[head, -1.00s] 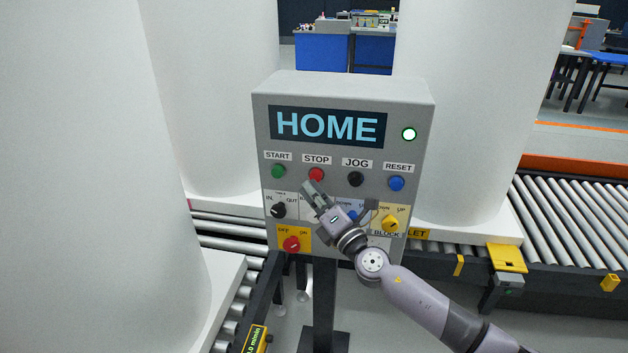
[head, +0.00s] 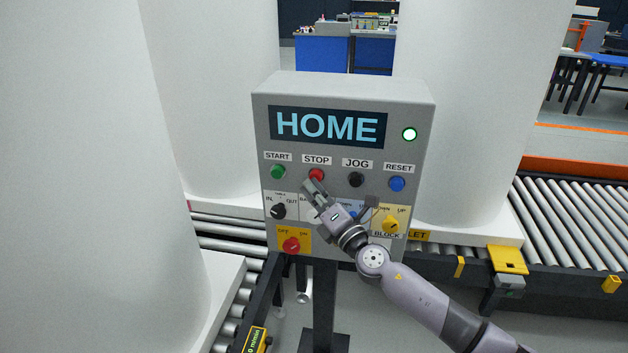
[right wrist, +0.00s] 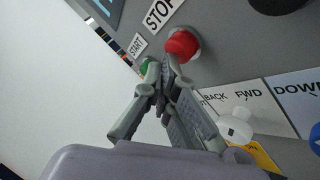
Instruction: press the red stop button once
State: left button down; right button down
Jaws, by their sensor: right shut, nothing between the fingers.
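The red stop button (head: 316,174) sits under the STOP label on the grey control panel (head: 345,91). It also shows in the right wrist view (right wrist: 182,45). My right gripper (head: 311,184) is shut and empty, with its fingertips just below the button in the head view. In the right wrist view the closed fingertips (right wrist: 161,66) are at the lower left edge of the red button. I cannot tell whether they touch it. The panel's screen reads HOME and a lamp at its right glows whitish green. My left gripper is not in view.
Green start (head: 278,171), black jog (head: 356,179) and blue reset (head: 396,183) buttons share the row. Selector knobs below are partly hidden by my right arm. Large white tanks (head: 480,90) flank the panel, and a roller conveyor (head: 570,235) runs at the right.

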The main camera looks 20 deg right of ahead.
jog(key=shift+w+d, duration=0.1)
jog(key=shift+w, duration=0.05)
dwell(0.3)
jog(key=shift+s+a+p, duration=0.3)
jog(key=shift+s+a, duration=0.2)
jog(key=shift+s, duration=0.3)
jog(key=s+a+p, duration=0.1)
jog(key=s+a, duration=0.2)
jog(key=s, duration=0.2)
jog(key=shift+p, duration=0.4)
